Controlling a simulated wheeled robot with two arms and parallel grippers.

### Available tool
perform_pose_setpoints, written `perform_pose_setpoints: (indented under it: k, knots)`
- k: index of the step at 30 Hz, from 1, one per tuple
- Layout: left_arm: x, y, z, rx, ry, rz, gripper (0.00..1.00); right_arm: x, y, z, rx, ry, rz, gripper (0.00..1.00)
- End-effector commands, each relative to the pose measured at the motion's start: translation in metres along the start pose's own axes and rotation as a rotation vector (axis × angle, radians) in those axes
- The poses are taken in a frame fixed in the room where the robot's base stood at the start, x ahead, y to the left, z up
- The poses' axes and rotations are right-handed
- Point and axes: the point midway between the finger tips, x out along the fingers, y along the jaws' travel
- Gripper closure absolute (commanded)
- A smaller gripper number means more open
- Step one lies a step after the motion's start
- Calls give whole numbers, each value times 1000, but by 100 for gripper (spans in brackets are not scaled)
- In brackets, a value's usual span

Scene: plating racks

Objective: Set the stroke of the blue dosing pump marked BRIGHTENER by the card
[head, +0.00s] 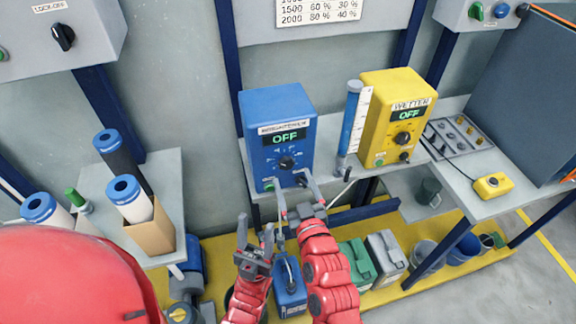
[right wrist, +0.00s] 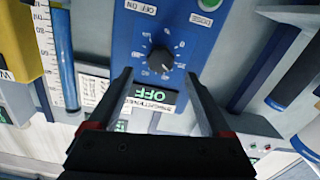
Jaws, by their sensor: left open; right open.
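The blue dosing pump (head: 262,108) stands on the shelf. Its label is small and tilted in the head view, upside down in the right wrist view. Its display (head: 286,138) reads OFF. Its black stroke knob (head: 286,163) sits in a ring of scale numbers. The card (head: 325,14) hangs above, partly cut off; rows for 1500 and 2000 show percentages. My right gripper (head: 297,192) is open in front of the pump's lower face; in the right wrist view the knob (right wrist: 160,60) shows between its open fingers, apparently untouched. My left gripper (head: 255,236) is open and empty, lower left.
A yellow pump (head: 383,105) marked WETTER, also reading OFF, stands to the right behind a clear-and-blue measuring tube (head: 350,125). Blue-capped cylinders (head: 131,198) stand on the left shelf. Canisters (head: 386,256) and buckets (head: 465,249) stand below. A yellow box (head: 493,186) lies at right.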

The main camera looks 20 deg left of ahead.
Motion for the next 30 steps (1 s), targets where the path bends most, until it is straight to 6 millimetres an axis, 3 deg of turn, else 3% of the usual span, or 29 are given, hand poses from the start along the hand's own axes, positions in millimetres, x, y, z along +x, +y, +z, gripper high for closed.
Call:
perform_pose_setpoints:
  k: [3, 9, 21, 30]
  knots:
    - [6, 0, -1, 0, 0, 0, 50, 24, 1, -2, 0, -1, 0, 17]
    - [9, 0, -2, 0, 0, 0, 50, 46, 0, 0, 1, -1, 0, 17]
    - [10, -1, -2, 0, 0, 0, 50, 53, 0, 0, 1, 1, 1, 17]
    - [10, 0, -2, 0, -1, 0, 50, 52, 0, 0, 1, 1, 1, 71]
